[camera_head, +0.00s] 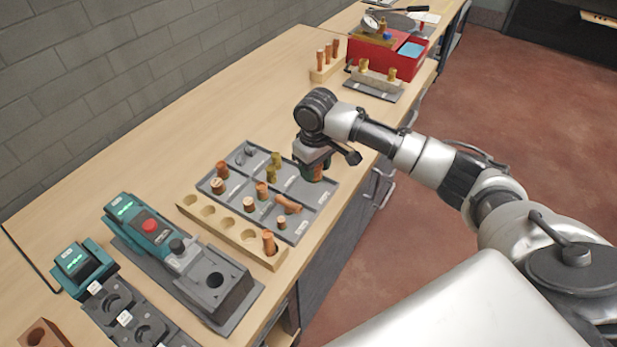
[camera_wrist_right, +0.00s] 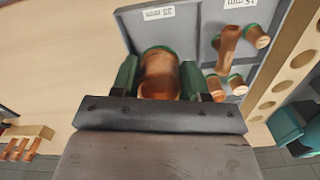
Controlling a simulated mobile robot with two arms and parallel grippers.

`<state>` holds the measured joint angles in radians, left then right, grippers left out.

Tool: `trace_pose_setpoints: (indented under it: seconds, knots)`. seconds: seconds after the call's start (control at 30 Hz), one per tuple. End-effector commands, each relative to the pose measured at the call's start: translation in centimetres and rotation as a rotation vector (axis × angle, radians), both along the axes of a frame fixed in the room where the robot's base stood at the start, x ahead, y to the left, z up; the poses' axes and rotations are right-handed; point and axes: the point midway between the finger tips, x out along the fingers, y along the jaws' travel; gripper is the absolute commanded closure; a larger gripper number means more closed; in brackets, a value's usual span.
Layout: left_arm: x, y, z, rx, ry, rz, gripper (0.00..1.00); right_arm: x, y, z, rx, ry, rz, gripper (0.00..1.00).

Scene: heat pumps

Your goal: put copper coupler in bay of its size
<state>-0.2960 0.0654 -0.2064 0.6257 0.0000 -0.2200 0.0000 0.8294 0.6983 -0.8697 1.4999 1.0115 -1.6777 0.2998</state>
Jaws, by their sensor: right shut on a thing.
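My right gripper (camera_head: 315,174) is shut on a copper coupler, over the right end of the grey divided tray (camera_head: 292,183). In the right wrist view the coupler (camera_wrist_right: 159,75) sits between the two green-lined fingers (camera_wrist_right: 162,82). It is a short, wide copper tube. Behind it is a bay with an upside-down label (camera_wrist_right: 158,13) that seems to read 35. The bay beside it is labelled 15 mm (camera_wrist_right: 240,3) and holds several small copper fittings (camera_wrist_right: 228,45). I cannot tell whether the coupler touches the tray floor. My left gripper is not in view.
A wooden block with holes (camera_head: 228,228) stands along the tray's near-left side, with a copper piece (camera_head: 268,242) at one end. A teal and grey machine (camera_head: 165,245) is further left. A red box (camera_head: 385,62) and another wooden rack (camera_head: 322,72) stand at the far end.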

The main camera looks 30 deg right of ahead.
Motion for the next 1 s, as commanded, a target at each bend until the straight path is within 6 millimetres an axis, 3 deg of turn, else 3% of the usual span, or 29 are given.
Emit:
trace_pose_setpoints:
  seconds: [0.2,0.5,0.87,0.9,1.0]
  knots:
    - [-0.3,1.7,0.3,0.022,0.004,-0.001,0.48,1.3,1.2,-1.2,-0.002,0.002,-0.002,0.79]
    - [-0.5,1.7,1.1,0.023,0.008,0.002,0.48,1.2,1.1,-4.9,-0.002,0.000,-0.001,0.79]
    - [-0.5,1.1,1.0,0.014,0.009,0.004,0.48,1.2,1.1,-5.4,-0.001,0.001,-0.002,0.79]
    - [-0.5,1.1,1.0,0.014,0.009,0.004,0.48,1.2,1.1,-5.4,-0.001,0.001,-0.002,0.52]
    - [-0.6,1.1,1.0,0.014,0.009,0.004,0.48,1.2,1.1,-5.4,-0.001,0.000,-0.002,0.37]
